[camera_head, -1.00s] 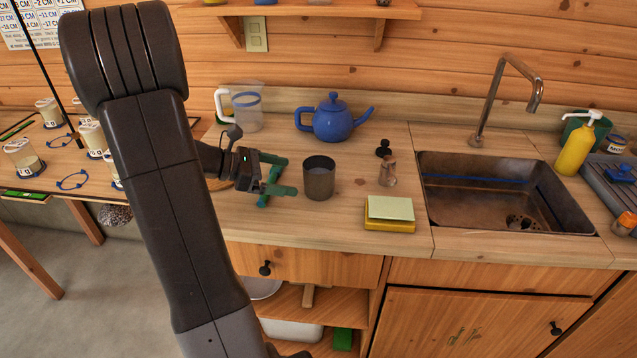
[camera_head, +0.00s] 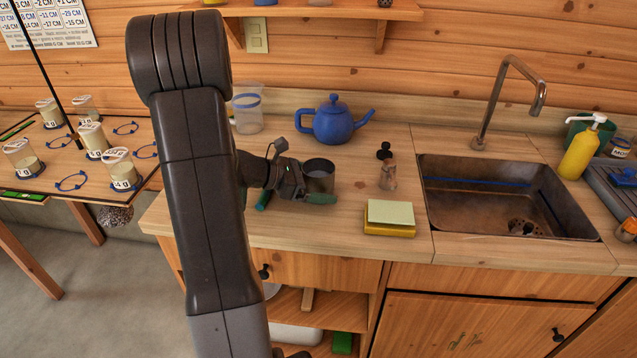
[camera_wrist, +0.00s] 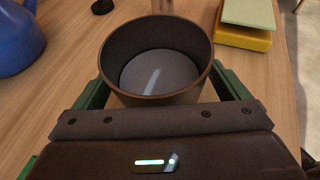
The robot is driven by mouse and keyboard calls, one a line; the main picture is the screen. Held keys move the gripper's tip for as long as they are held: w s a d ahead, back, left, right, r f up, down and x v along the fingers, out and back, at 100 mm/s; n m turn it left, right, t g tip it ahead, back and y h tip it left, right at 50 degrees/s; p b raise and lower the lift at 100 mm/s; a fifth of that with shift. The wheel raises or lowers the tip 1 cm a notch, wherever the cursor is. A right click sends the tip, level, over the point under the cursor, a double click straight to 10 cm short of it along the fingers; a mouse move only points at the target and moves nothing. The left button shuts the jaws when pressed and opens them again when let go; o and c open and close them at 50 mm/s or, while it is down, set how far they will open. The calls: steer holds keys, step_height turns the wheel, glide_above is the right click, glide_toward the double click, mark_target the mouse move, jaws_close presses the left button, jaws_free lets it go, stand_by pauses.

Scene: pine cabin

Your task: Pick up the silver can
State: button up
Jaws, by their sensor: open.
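The silver can (camera_head: 319,177) stands upright and open-topped on the wooden counter, left of the sink. It also shows large at the top middle of the wrist view (camera_wrist: 156,62), where I look down into it. My gripper (camera_head: 322,192) is at the can, with its green fingers open. In the wrist view one finger shows on each side of the can's lower part; the fingertips are hidden behind the can. Whether the fingers touch it I cannot tell.
A blue teapot (camera_head: 334,121) stands behind the can. A small glass shaker (camera_head: 387,174) and a yellow sponge with a pale pad (camera_head: 389,218) are to the right. The sink (camera_head: 505,200) lies further right. A clear jug (camera_head: 247,108) stands behind my arm.

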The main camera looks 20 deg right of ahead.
steer(key=c, duration=1.4)
steer(key=shift+c, duration=0.2)
steer(key=shift+r, duration=0.15)
step_height(320, 180, up, 10)
steer(key=shift+f+p, duration=0.2)
steer(key=shift+p, duration=0.25)
steer(key=shift+r, duration=0.1)
